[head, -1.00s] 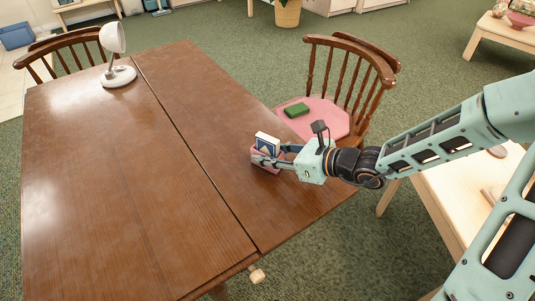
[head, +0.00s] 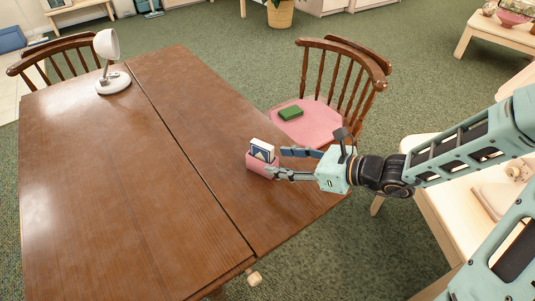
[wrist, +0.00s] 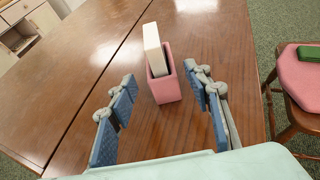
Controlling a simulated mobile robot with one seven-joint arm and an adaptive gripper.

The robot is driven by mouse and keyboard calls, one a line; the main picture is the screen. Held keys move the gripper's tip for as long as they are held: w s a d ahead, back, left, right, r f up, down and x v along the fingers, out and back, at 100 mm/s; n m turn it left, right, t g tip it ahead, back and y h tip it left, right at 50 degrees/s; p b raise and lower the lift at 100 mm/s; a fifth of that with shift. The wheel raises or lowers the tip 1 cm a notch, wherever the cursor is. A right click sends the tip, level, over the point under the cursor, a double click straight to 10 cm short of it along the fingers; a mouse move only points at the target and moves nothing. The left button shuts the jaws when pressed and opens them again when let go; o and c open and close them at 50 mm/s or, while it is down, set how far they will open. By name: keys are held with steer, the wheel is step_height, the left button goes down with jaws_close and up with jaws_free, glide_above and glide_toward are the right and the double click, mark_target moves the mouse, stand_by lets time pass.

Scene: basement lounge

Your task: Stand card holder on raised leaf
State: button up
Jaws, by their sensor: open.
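A pink card holder (head: 261,168) with a white and blue card pack (head: 262,150) in it stands upright on the right leaf (head: 225,155) of the brown wooden table. The leaf lies level with the rest of the tabletop, with a dark seam between them. In the wrist view the pink holder (wrist: 165,88) stands ahead, between the lines of the fingers and beyond their tips. My gripper (head: 280,164) is open and empty, just to the right of the holder. Its blue-padded fingers (wrist: 164,93) show apart in the wrist view.
A white lamp (head: 113,82) stands at the table's far left. A chair with a pink seat (head: 308,124) and a green box (head: 291,113) stands at the right edge. A light wood table (head: 450,220) is below my arm. Most of the tabletop is clear.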

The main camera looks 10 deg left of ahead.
steer(key=p+v, duration=0.1)
steer(key=v, duration=0.4)
stand_by(0.4)
